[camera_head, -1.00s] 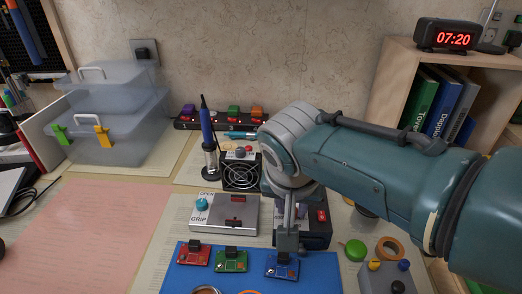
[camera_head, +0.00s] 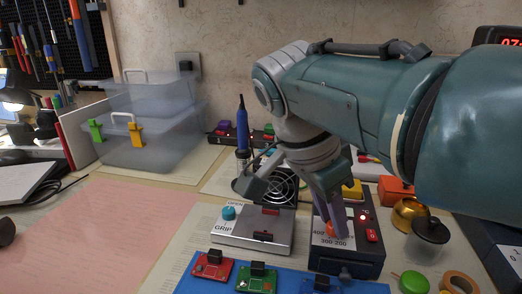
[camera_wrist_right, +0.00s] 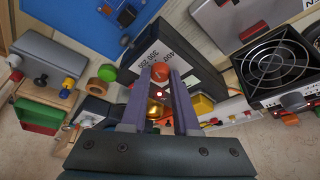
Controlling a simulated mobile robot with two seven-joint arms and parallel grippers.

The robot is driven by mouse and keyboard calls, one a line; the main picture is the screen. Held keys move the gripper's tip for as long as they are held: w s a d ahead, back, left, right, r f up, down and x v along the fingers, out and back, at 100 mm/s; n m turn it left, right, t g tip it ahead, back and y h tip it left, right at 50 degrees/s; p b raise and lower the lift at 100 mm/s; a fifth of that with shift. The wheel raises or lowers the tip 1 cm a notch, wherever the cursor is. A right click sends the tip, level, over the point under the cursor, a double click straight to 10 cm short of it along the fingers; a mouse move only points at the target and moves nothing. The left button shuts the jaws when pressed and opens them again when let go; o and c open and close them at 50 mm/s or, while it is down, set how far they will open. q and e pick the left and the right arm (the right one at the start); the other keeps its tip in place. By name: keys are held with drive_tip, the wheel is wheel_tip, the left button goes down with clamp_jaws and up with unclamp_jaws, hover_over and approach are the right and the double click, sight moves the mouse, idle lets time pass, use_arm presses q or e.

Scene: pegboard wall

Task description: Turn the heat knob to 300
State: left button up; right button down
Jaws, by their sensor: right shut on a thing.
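The heat knob (camera_wrist_right: 160,72) is a small orange-red knob on the top panel of a black box, the heat unit (camera_head: 347,262). The panel has a white label with "300", "200" and "400" marks; the knob's exact pointer position cannot be read. My right gripper (camera_head: 333,224) reaches down to the knob from above. In the right wrist view its two purple-grey fingers are closed around the knob, one on each side. In the head view the fingers partly hide the knob. My left gripper is not in view.
Left of the heat unit is a grey GRIP fixture (camera_head: 252,236) with a fan (camera_head: 278,186) behind it. A blue mat (camera_head: 215,286) with small circuit boards lies in front. A brass pot (camera_head: 408,213), a green lid (camera_head: 414,282) and a tape roll (camera_head: 460,283) are at right.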

drive_tip(key=shift+m, duration=0.3)
drive_tip(key=c, duration=0.7)
unclamp_jaws()
drive_tip(key=shift+o, duration=0.2)
drive_tip(key=shift+r, duration=0.1)
